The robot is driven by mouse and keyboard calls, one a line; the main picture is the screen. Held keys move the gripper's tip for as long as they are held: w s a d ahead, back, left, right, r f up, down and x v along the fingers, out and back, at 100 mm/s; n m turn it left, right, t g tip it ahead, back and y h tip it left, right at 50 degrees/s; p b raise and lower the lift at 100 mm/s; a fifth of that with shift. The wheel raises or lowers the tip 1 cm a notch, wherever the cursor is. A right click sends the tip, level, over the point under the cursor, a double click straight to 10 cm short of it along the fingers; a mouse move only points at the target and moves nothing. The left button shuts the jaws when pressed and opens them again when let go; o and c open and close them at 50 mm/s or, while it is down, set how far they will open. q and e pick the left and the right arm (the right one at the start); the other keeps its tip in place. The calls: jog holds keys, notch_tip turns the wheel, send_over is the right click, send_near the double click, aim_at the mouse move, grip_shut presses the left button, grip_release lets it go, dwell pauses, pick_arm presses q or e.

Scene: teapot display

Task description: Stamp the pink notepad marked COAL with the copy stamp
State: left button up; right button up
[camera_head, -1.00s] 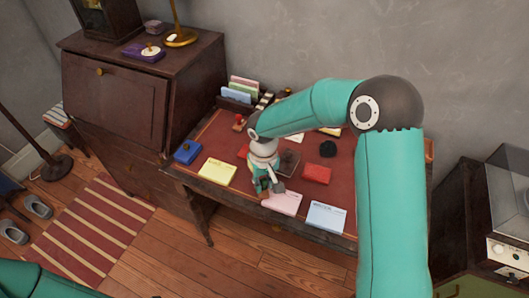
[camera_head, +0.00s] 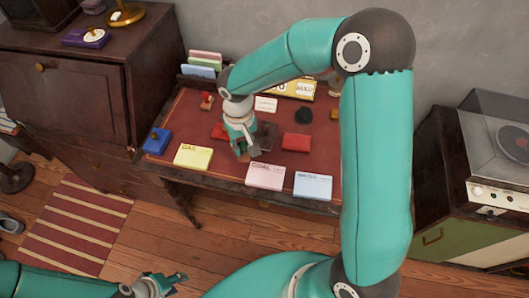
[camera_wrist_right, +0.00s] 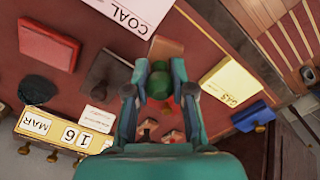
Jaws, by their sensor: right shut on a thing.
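The pink notepad marked COAL (camera_head: 264,178) lies near the desk's front edge. Its lettering is clear in the right wrist view (camera_wrist_right: 130,16). My right gripper (camera_head: 243,153) is shut on a stamp with a rounded green handle (camera_wrist_right: 158,85), just behind and left of the pink notepad. A brown block, seemingly its base, shows beyond the fingers; its printing face is hidden, and I cannot read a label on it. Whether it touches the desk is unclear. My left gripper (camera_head: 165,283) is low over the floor, away from the desk; its finger opening is unclear.
A yellow notepad (camera_head: 193,157) and a blue-white one (camera_head: 313,185) flank the pink pad. A dark block (camera_wrist_right: 103,76), a red box (camera_head: 296,142), a black round object (camera_head: 304,115) and a blue box (camera_head: 157,141) stand nearby. A MAR 16 calendar (camera_wrist_right: 60,131) stands at the back.

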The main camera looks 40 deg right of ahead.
jog(key=s+d+r+m+b, duration=0.1)
jog(key=s+d+r+m, duration=0.2)
jog(key=s, duration=0.4)
jog(key=shift+a+f+b, duration=0.2)
jog(key=shift+f+b, duration=1.75)
jog(key=shift+f, duration=1.05)
jog(key=shift+s+f+b, duration=0.1)
jog(key=shift+f+b, duration=0.45)
jog(key=shift+b, duration=0.15)
jog(key=shift+r, duration=0.1)
notch_tip(320, 180, up, 7)
jog(key=p, duration=0.5)
dwell(0.8)
